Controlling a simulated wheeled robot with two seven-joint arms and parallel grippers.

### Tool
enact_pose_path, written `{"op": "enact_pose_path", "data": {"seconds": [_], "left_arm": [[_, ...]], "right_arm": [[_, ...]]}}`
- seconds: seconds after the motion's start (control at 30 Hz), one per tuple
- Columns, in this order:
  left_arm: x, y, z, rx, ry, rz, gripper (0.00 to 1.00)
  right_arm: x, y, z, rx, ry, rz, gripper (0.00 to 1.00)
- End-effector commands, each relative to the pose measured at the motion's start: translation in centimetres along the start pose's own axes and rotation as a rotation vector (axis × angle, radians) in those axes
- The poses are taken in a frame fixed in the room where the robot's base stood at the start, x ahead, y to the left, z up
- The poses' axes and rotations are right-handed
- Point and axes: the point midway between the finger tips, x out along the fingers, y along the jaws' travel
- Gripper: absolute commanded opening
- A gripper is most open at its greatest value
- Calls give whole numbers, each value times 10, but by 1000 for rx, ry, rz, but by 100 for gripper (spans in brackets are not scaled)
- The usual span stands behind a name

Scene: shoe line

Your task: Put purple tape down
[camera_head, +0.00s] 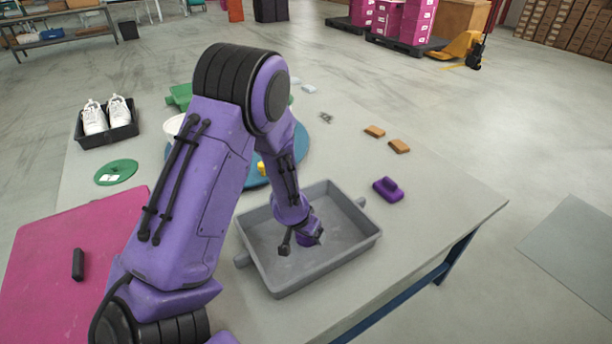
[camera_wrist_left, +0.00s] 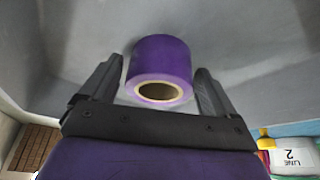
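The purple tape (camera_wrist_left: 160,58), a roll with a pale cardboard core, is between the fingers of my left gripper (camera_wrist_left: 158,88) in the left wrist view. The fingers are apart, with a narrow gap on each side of the roll. In the head view my left gripper (camera_head: 301,243) points down inside the grey tray (camera_head: 265,270), and the roll is hard to tell from the purple wrist. The grey surface behind the roll looks like the tray's inside; I cannot tell whether the roll touches it. My right gripper is not in view.
A purple handled block (camera_head: 388,190) and two brown blocks (camera_head: 375,132) lie right of the tray. A pink mat (camera_head: 50,260) with a black bar (camera_head: 78,264) is at the left. White shoes (camera_head: 94,118) stand in a black tray (camera_head: 119,134). The table's right corner is clear.

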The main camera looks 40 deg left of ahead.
Motion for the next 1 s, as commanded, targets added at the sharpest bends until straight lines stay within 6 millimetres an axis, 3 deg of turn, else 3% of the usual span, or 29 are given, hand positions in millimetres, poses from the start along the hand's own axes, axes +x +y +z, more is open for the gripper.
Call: {"op": "enact_pose_path", "data": {"seconds": [0.3,0.7,0.83,1.0], "left_arm": [[-7,0,-3,-1,2,0,100],[-103,0,-4,-2,3,1,100],[-120,0,-3,-2,2,-1,100],[-125,0,-2,-1,0,-1,100]], "right_arm": [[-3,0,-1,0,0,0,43],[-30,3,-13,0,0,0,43],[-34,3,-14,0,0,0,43],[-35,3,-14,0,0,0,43]]}}
